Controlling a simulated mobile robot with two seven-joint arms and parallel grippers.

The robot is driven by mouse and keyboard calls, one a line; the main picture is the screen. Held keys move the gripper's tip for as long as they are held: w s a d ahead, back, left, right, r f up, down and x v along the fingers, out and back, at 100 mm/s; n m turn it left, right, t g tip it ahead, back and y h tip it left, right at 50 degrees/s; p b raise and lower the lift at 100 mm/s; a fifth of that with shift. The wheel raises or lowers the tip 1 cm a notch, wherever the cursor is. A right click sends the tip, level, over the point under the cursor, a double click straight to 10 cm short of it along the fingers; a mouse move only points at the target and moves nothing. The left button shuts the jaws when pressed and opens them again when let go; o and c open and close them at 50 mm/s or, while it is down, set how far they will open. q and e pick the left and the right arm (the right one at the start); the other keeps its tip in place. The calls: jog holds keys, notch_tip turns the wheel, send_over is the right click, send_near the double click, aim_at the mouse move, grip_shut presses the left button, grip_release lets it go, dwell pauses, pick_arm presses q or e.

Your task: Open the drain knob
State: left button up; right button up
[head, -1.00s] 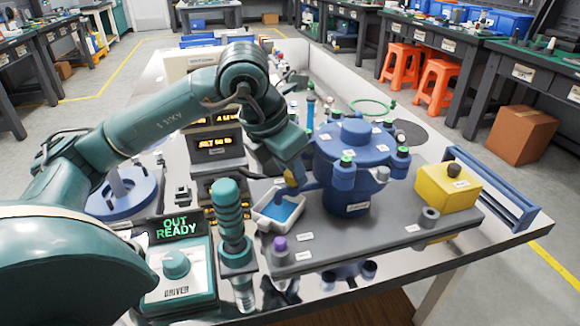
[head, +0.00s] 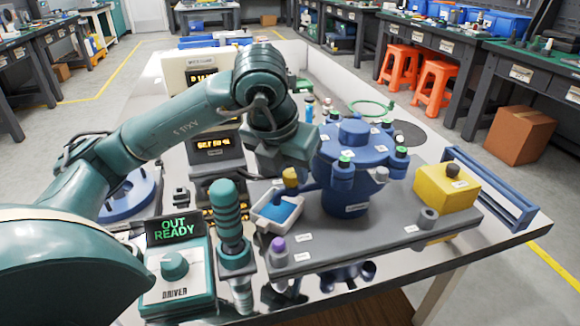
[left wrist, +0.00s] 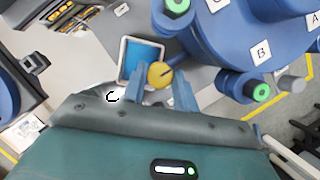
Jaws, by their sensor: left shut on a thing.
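The yellow drain knob (head: 290,177) sits on the side of the blue pump-like vessel (head: 353,155), above a small white tray (head: 262,221) with a blue inside. My left gripper (left wrist: 158,88) is shut on the knob, with one finger on each side of it in the left wrist view, where the knob (left wrist: 160,75) also shows a dark slot. In the head view the gripper body covers the area just above the knob, and the fingers are mostly hidden. My right gripper is not in view.
A screwdriver with a green ribbed handle (head: 230,212) stands upright beside the driver box (head: 175,270), which reads OUT READY. A yellow block (head: 446,188) stands right of the vessel. A purple-topped post (head: 278,245) stands near the plate's front edge.

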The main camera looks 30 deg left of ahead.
pick_arm(q)
jog(key=o, duration=0.7)
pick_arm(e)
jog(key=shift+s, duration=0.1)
pick_arm(q)
jog(key=shift+r, duration=0.1)
